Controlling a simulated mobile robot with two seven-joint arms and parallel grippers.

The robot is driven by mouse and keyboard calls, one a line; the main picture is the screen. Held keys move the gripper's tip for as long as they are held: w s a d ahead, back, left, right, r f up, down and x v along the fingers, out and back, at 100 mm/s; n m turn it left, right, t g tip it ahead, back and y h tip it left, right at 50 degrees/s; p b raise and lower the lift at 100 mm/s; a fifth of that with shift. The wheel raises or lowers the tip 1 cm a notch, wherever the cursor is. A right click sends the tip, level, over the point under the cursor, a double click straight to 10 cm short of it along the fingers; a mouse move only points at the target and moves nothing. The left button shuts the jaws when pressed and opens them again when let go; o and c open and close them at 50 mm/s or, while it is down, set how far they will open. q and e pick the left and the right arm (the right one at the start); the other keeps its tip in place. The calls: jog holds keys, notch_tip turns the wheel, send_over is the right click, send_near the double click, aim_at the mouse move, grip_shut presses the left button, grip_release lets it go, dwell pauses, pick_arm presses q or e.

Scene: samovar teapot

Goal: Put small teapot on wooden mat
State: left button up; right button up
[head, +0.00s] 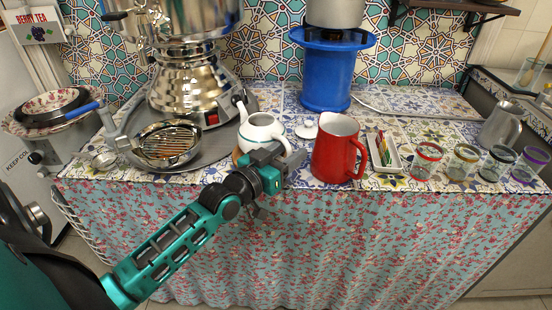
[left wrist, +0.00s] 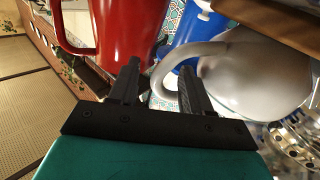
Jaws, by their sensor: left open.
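The small white teapot (head: 262,127) stands upright near the counter's front edge, its handle towards the red pitcher. A brown edge of the wooden mat (head: 237,156) shows under it, and the teapot appears to rest on the mat. The left wrist view is upside down; there the mat (left wrist: 280,22) lies against the teapot's base (left wrist: 255,75). My left gripper (head: 288,160) is open by the handle. In the left wrist view its fingers (left wrist: 160,80) are apart, with part of the handle loop seen between them; contact cannot be told. My right gripper is out of view.
A red pitcher (head: 338,148) stands close to the right of my left gripper. The samovar (head: 190,85) and its metal tray (head: 222,148) are at the left. A white lid (head: 306,130), a blue stand (head: 326,75) and several glasses (head: 427,160) are also on the counter.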

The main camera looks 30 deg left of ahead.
pick_arm(q)
jog(key=s+a+p, duration=0.1)
jog(key=s+a, duration=0.1)
jog(key=s, duration=1)
jog(key=s+d+f+m+g, duration=0.1)
jog(key=s+d+f+g, duration=0.2)
jog(key=d+f, duration=0.4)
jog(key=s+d+f+m+g, duration=0.1)
jog(key=s+d+f+g, duration=0.2)
jog(key=d+f, duration=0.5)
jog(key=shift+d+g+h, duration=0.4)
jog(key=shift+d+g, duration=0.1)
jog(key=shift+d, duration=0.05)
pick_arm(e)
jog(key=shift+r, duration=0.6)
pick_arm(q)
jog(key=shift+w+r, duration=0.1)
